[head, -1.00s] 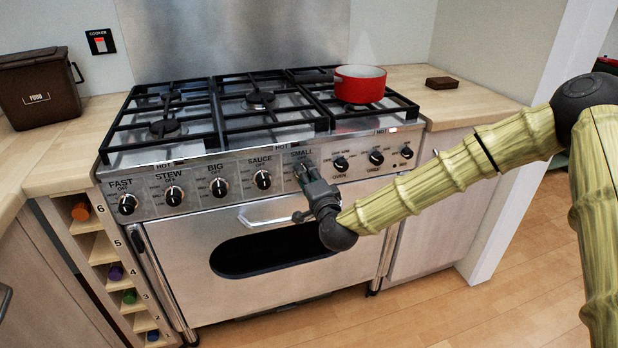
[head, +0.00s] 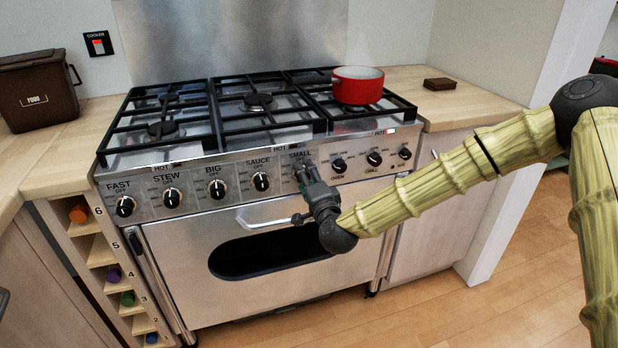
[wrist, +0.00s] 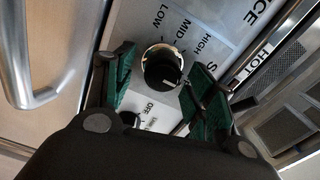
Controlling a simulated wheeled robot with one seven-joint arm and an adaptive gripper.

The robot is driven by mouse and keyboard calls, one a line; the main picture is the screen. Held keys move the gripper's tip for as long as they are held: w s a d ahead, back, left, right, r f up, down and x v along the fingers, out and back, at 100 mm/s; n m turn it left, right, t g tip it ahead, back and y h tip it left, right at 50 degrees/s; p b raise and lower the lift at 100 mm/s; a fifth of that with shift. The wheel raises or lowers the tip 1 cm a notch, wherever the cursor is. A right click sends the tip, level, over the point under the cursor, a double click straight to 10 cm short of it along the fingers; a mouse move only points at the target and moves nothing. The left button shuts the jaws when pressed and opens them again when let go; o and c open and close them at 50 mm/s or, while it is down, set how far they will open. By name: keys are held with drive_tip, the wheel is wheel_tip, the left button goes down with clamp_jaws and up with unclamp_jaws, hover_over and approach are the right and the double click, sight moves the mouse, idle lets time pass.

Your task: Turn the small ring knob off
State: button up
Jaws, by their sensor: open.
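The small ring knob (wrist: 162,67) is black and sits on the steel front panel in the wrist view, with a pale ring around its base. LOW, MID and HIGH are printed beside it. My gripper (wrist: 163,82) is open, its two green-padded fingers on either side of the knob, with gaps visible. Which mark the knob points at is not clear. In the head view, my gripper (head: 303,192) is at the panel below the SMALL label (head: 300,153) and hides the knob.
Other knobs stand close by on both sides: the SAUCE knob (head: 261,181) and the oven knob (head: 339,166). The oven door handle (head: 262,222) runs just below my gripper. A red pot (head: 358,88) stands on the right rear of the hob.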

drive_tip(key=v, duration=1.1)
drive_tip(key=shift+s, duration=0.3)
drive_tip(key=s+f+n+g, duration=0.3)
drive_tip(key=s+f+g, duration=0.15)
drive_tip(key=f, duration=0.75)
drive_tip(key=s+d+f+n+g+h, duration=0.1)
drive_tip(key=s+d+f+n+g, duration=0.25)
drive_tip(key=s+f, duration=0.8)
drive_tip(key=s+d+f+n+g+h, duration=0.15)
drive_tip(key=s+d+f+g, duration=0.35)
drive_tip(key=s+f, duration=0.6)
drive_tip(key=s+d+f+n+g+h, duration=0.2)
drive_tip(key=s+d+f, duration=0.1)
drive_tip(key=s+d, duration=0.35)
drive_tip(key=s+d+f+n+g+h, duration=0.1)
drive_tip(key=s+d+f+n+g, duration=0.1)
drive_tip(key=s+d+f, duration=0.4)
wheel_tip(320, 180, up, 20)
drive_tip(key=s+a+p, duration=0.1)
drive_tip(key=p, duration=1.6)
drive_tip(key=shift+a+p, duration=0.3)
drive_tip(key=shift+p, duration=0.05)
drive_tip(key=shift+r, duration=0.1)
